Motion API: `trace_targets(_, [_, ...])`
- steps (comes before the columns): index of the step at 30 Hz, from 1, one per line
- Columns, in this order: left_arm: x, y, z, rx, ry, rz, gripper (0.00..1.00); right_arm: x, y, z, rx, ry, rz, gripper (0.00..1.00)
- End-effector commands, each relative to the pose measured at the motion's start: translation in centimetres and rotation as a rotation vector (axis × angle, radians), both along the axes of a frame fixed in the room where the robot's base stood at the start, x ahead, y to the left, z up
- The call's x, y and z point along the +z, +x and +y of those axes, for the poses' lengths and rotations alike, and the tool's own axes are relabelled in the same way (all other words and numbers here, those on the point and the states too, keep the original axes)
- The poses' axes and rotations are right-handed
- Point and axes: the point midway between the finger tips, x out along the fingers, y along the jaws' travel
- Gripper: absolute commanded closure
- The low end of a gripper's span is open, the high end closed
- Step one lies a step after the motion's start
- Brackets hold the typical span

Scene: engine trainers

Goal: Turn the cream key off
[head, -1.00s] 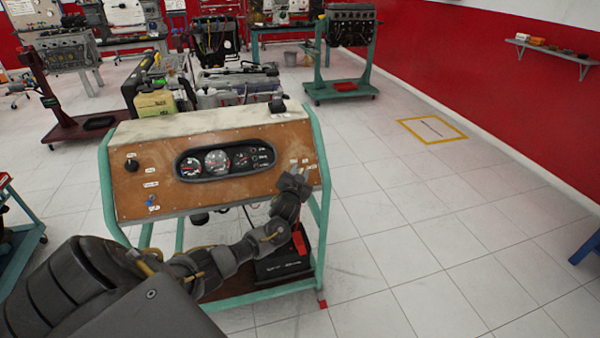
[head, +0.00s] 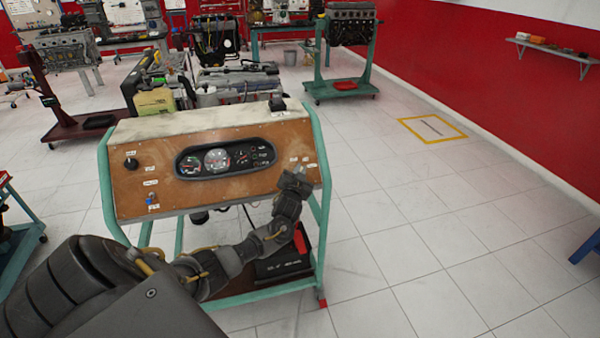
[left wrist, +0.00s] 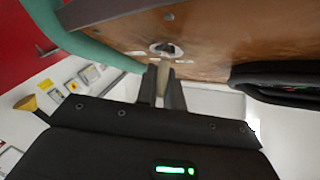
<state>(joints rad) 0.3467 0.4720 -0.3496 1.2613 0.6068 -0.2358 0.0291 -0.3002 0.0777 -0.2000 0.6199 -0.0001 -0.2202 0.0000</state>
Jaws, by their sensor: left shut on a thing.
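The cream key (left wrist: 162,70) shows in the left wrist view, in a round metal lock (left wrist: 165,49) on the brown wooden panel (head: 155,190). My left gripper (left wrist: 162,88) is shut on the key, with one finger on each side of it. In the head view my left gripper (head: 296,182) is at the right end of the panel, below small white labels, and hides the key and lock there. My right gripper is not in view.
The panel carries a gauge cluster (head: 222,159), a black knob (head: 131,163) and a blue switch (head: 152,199). A green frame (head: 320,170) borders it. A black battery (head: 283,266) sits below.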

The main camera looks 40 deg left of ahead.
Motion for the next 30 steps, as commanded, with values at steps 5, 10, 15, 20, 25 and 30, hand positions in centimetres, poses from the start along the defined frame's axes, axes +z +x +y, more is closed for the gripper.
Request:
trace_targets(5, [-0.5, 0.1, -0.1, 0.07, -0.051, -0.065, 1.0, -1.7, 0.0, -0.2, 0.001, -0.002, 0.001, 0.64])
trace_targets(10, [-0.6, 0.1, -0.2, 0.162, -0.11, -0.149, 1.0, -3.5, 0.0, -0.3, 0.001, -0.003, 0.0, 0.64])
trace_targets(15, [-0.6, 0.1, -0.1, 0.253, -0.166, -0.233, 1.0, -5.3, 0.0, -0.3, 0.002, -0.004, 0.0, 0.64])
trace_targets(20, [-0.6, 0.0, -0.1, 0.328, -0.214, -0.301, 1.0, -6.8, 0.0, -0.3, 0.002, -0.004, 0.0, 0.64])
trace_targets(25, [-0.4, 0.0, 0.0, 0.389, -0.249, -0.356, 1.0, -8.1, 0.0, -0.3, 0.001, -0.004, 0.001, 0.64])
trace_targets(30, [-0.2, 0.0, 0.1, 0.427, -0.272, -0.389, 1.0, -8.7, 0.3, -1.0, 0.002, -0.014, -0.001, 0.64])
